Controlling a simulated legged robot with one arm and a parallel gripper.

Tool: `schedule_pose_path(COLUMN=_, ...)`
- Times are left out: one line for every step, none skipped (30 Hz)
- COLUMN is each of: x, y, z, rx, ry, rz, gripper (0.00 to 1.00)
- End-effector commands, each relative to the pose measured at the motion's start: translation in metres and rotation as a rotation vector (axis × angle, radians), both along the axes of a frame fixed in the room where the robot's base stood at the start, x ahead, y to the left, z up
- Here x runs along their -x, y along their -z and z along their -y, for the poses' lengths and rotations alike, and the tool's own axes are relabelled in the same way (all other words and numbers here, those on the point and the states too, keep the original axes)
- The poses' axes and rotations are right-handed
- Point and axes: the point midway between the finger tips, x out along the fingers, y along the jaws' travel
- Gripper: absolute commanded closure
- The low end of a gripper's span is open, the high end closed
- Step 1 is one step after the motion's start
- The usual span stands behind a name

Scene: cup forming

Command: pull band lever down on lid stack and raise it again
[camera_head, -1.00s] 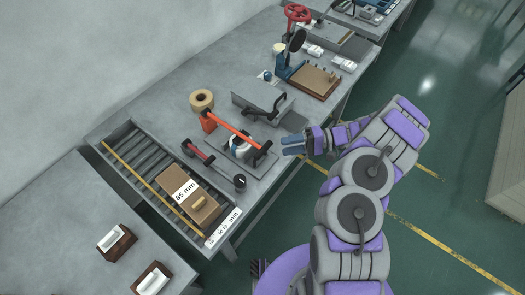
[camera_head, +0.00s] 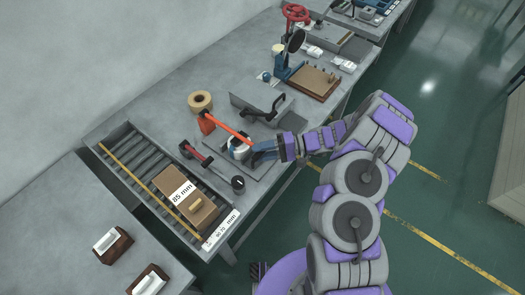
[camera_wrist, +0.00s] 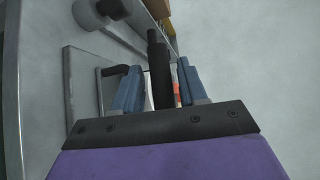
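The band lever (camera_head: 229,130) is an orange bar. It runs from an orange post (camera_head: 206,122) at the rear left down toward the front right, over the white lid stack (camera_head: 239,149) on a grey base plate. My gripper (camera_head: 262,148) is at the lever's front end, right beside the lid stack, and partly covers that end. In the wrist view, a black handle (camera_wrist: 158,62) stands between the two blue fingers of my gripper (camera_wrist: 157,88). The fingers are apart, with small gaps beside the handle. A bit of orange shows behind the right finger.
A second lever with a dark red part (camera_head: 196,155) and black knob lies left of the lid stack. A grey block with a black handle (camera_head: 268,108) stands behind. A tape roll (camera_head: 200,101) and a roller tray with a cardboard box (camera_head: 188,197) are at left.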

Motion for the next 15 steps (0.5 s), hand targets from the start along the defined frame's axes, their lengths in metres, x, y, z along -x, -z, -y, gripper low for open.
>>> schedule_pose_path(x=0.0001, y=0.0, z=-0.0006, rx=0.0, ry=0.0, rz=0.0, gripper=0.63)
schedule_pose_path(x=0.0, y=0.0, z=-0.001, rx=0.001, ry=0.0, rz=0.0, gripper=0.66)
schedule_pose_path(x=0.0002, y=0.0001, z=-0.0014, rx=0.001, ry=0.0, rz=0.0, gripper=0.7)
schedule_pose_path(x=0.0001, y=0.0001, z=-0.0015, rx=0.001, ry=0.0, rz=0.0, gripper=0.73)
schedule_pose_path(x=0.0001, y=0.0001, z=-0.0016, rx=0.001, ry=0.0, rz=0.0, gripper=0.75)
schedule_pose_path(x=0.0002, y=0.0002, z=-0.0014, rx=0.001, ry=-0.001, rz=0.0, gripper=0.79)
schedule_pose_path(x=0.0002, y=0.0002, z=-0.0012, rx=0.001, ry=-0.001, rz=0.0, gripper=0.82)
schedule_pose_path(x=0.0001, y=0.0002, z=-0.0009, rx=0.001, ry=-0.001, rz=0.0, gripper=0.85)
schedule_pose_path(x=0.0001, y=0.0003, z=-0.0005, rx=0.0, ry=-0.001, rz=-0.001, gripper=0.89)
schedule_pose_path(x=0.0001, y=0.0003, z=-0.0002, rx=0.0, ry=-0.001, rz=-0.001, gripper=0.92)
schedule_pose_path(x=0.0002, y=0.0004, z=-0.0002, rx=0.0, ry=-0.002, rz=-0.001, gripper=0.95)
schedule_pose_path(x=0.0002, y=0.0004, z=-0.0002, rx=0.0, ry=-0.002, rz=-0.001, gripper=0.98)
schedule_pose_path(x=0.0002, y=0.0005, z=-0.0001, rx=0.0, ry=-0.002, rz=-0.001, gripper=1.0)
schedule_pose_path(x=0.0002, y=0.0006, z=-0.0001, rx=0.0, ry=-0.002, rz=-0.001, gripper=1.0)
schedule_pose_path(x=0.0002, y=0.0007, z=-0.0001, rx=0.0, ry=-0.002, rz=-0.001, gripper=1.0)
